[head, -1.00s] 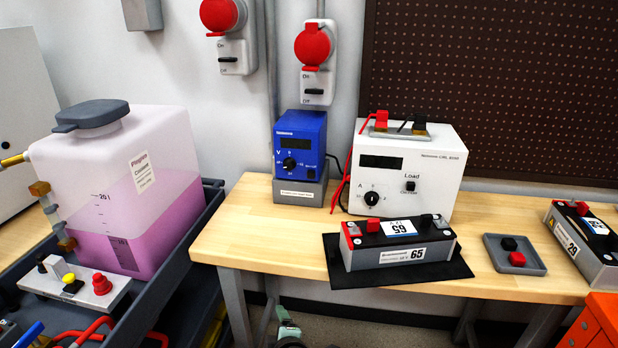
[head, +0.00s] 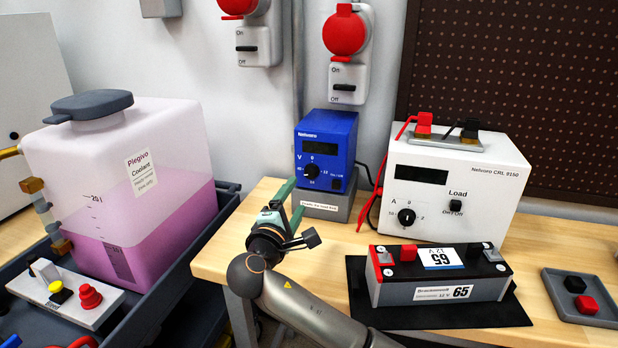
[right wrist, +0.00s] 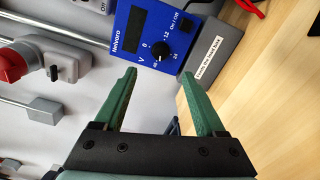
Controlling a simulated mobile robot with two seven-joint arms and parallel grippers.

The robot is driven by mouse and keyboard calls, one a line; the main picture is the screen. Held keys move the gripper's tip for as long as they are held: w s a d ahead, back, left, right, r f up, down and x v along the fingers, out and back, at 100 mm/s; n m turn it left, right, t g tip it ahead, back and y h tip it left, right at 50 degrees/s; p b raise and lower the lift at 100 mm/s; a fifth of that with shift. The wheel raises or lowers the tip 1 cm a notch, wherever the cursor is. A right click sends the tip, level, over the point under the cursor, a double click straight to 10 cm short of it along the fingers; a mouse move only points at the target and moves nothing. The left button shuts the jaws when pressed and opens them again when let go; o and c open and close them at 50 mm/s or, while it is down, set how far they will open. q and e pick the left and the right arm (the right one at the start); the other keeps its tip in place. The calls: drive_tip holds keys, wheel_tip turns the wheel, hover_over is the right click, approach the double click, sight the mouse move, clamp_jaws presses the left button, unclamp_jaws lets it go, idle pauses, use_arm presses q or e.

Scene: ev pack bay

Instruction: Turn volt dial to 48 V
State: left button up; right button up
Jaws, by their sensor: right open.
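The volt dial (head: 311,171) is a round black knob on the front of a blue Nelvoro supply (head: 324,136). In the right wrist view the dial (right wrist: 160,51) lies just beyond the fingertips, with 0, 12 and 24 readable around it. I cannot tell for certain where its pointer stands. My right gripper (head: 289,202) has green fingers and is open and empty. It is in front of and below the dial, apart from it; the wrist view shows the fingers (right wrist: 157,74) spread to either side of the dial. My left gripper is not in view.
The supply stands on a grey block (head: 320,208). A white load unit (head: 458,187) with red and black leads is at its right. A battery (head: 440,276) on a black mat and a small tray (head: 585,318) lie in front. A coolant tank (head: 120,180) stands left.

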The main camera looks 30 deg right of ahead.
sight(310, 175)
drive_tip(key=b+x, duration=0.1)
drive_tip(key=x, duration=0.9)
drive_tip(key=shift+w, duration=0.1)
drive_tip(key=shift+f, duration=0.15)
clamp_jaws()
